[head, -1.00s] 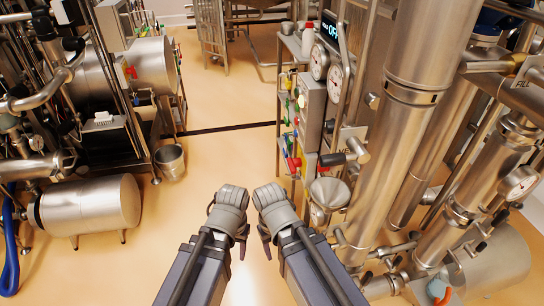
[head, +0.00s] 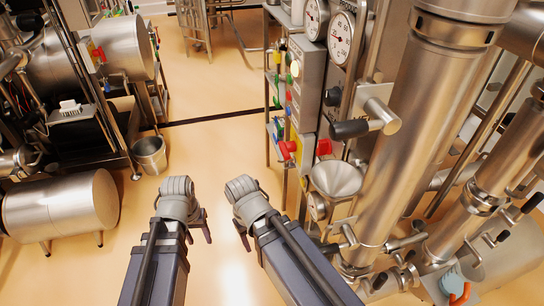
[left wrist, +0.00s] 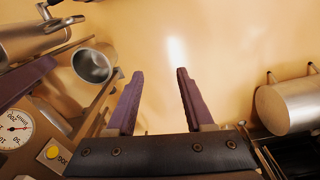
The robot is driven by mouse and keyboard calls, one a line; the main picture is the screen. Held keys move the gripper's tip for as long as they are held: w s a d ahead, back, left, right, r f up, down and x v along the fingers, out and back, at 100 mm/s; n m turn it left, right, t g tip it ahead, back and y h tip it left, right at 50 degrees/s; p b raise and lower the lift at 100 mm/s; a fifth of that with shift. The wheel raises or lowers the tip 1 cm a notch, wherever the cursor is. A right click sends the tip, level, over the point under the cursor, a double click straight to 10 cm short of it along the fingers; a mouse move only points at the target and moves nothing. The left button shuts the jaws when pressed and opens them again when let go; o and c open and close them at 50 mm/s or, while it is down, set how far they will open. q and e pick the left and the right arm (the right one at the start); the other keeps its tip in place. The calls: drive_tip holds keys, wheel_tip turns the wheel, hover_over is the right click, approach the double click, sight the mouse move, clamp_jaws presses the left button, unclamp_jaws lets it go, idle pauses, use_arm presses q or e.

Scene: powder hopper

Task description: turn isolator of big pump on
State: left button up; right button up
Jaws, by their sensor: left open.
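In the head view, a red handle (head: 288,149) and a red part (head: 323,148) sit low on the instrument panel (head: 306,85) right of centre. I cannot tell whether either is the big pump's isolator; no label on them is readable. My left gripper (head: 199,223) hangs over open floor, left of the panel and apart from it. In the left wrist view its two purple fingers (left wrist: 160,80) are spread with only floor between them. My right gripper (head: 243,236) is also over the floor, nearer the panel; its fingers are mostly hidden.
A funnel (head: 336,180) and a black-handled valve (head: 362,125) stick out beside the panel. A thick steel column (head: 425,125) stands right of them. A bucket (head: 149,155) and a horizontal tank (head: 70,205) stand at left. The floor between is clear.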

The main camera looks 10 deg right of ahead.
use_arm(q)
drive_tip(key=w+f+h+b, duration=0.1)
drive_tip(key=w+f+b, duration=0.2)
drive_tip(key=f+b, duration=0.25)
drive_tip(key=n+h+b, duration=0.2)
drive_tip(key=h+b, duration=0.2)
drive_tip(key=h, duration=1.3)
approach(288, 150)
drive_tip(key=w+d, duration=0.1)
drive_tip(key=d, duration=0.5)
drive_tip(key=shift+w, duration=0.35)
use_arm(e)
wheel_tip(288, 150, down, 11)
drive_tip(key=shift+w+f, duration=0.15)
drive_tip(key=shift+w, duration=0.15)
use_arm(q)
drive_tip(key=shift+d+f, duration=0.1)
drive_tip(key=shift+c, duration=0.2)
clamp_jaws()
